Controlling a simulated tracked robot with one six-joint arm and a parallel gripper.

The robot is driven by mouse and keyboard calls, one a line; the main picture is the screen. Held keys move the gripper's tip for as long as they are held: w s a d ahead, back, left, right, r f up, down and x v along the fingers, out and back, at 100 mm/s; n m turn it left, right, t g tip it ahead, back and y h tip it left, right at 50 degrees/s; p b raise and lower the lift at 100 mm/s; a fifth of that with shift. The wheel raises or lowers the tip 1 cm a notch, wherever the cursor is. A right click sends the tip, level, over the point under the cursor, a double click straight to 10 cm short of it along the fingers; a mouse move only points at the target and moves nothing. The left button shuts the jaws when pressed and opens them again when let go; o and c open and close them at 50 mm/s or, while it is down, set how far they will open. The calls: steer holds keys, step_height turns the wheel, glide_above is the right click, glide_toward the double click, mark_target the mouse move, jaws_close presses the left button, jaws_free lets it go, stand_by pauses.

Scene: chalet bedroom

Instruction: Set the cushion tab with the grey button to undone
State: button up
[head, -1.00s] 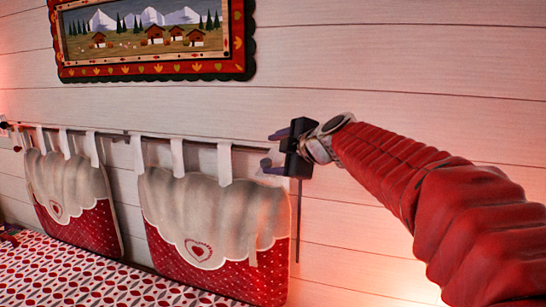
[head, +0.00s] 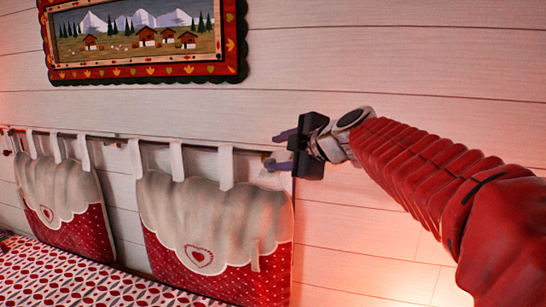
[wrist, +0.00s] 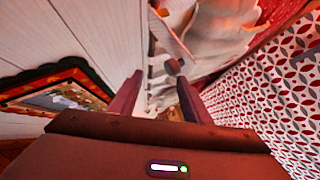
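The right cushion (head: 205,225), grey-white above a red dotted front with a heart, hangs by pale fabric tabs from a rail on the wall. My gripper (head: 273,151) is at this cushion's upper right corner, its fingers apart and pointing left. A small grey knob, seemingly the grey button (wrist: 175,66), shows just beyond and between the fingertips in the wrist view. A pale tab strip (wrist: 170,35) lies near it. I cannot tell whether the tab there is fastened or whether a finger touches it. The gripper (wrist: 158,82) holds nothing visible.
The left cushion (head: 62,205) hangs beside it on the rail (head: 105,134). A framed mountain picture (head: 145,72) is on the wall above. The patterned bedspread (head: 95,280) lies below. The plank wall right of the cushion is bare.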

steer(key=v, duration=0.8)
steer(key=shift+s, duration=0.3)
